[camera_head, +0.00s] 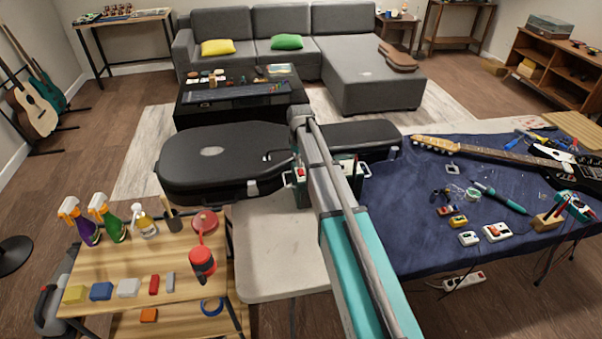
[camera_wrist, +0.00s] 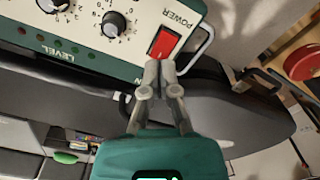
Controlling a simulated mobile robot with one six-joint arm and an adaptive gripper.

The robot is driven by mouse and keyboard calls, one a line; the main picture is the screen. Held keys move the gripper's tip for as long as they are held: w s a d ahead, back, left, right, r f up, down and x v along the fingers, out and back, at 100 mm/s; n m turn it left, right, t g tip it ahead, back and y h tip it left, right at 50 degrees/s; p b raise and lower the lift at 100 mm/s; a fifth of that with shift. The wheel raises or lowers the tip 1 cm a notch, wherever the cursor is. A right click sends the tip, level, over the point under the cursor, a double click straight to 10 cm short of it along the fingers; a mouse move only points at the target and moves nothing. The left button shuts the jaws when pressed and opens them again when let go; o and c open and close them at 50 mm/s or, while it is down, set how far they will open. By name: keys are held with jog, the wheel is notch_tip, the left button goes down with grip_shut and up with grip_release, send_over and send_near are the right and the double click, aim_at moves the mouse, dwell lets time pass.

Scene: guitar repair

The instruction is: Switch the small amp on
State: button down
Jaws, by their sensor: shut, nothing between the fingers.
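The small amp (camera_wrist: 100,40) shows in the wrist view as a cream panel with a green edge, appearing upside down. It has black knobs, the words LEVEL and POWER, and a red rocker switch (camera_wrist: 164,42) beside a metal handle. My gripper (camera_wrist: 160,66) has its grey fingertips together, just below the red switch in the picture; I cannot tell whether they touch it. The switch's on or off position is not clear. In the head view the amp (camera_head: 300,192) stands on the pale table, mostly hidden behind my arm, and my fingertips are hidden.
A black guitar case (camera_head: 215,175) lies right behind the amp. A blue-covered bench (camera_head: 400,230) with a guitar (camera_head: 480,150) and tools is at right. The pale table's front (camera_head: 275,260) is clear.

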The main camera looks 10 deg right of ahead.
aim_at(301, 170)
jog(key=shift+f+b, duration=0.85)
jog(key=shift+f, duration=0.05)
dwell(0.8)
jog(key=shift+r, duration=0.2)
jog(key=shift+r+p, duration=3.3)
jog(key=shift+p, duration=0.25)
jog(key=s+m, duration=0.6)
jog(key=s, duration=2.1)
jog(key=shift+s+a, duration=0.15)
jog(key=shift+s, duration=0.05)
jog(key=shift+a, duration=0.15)
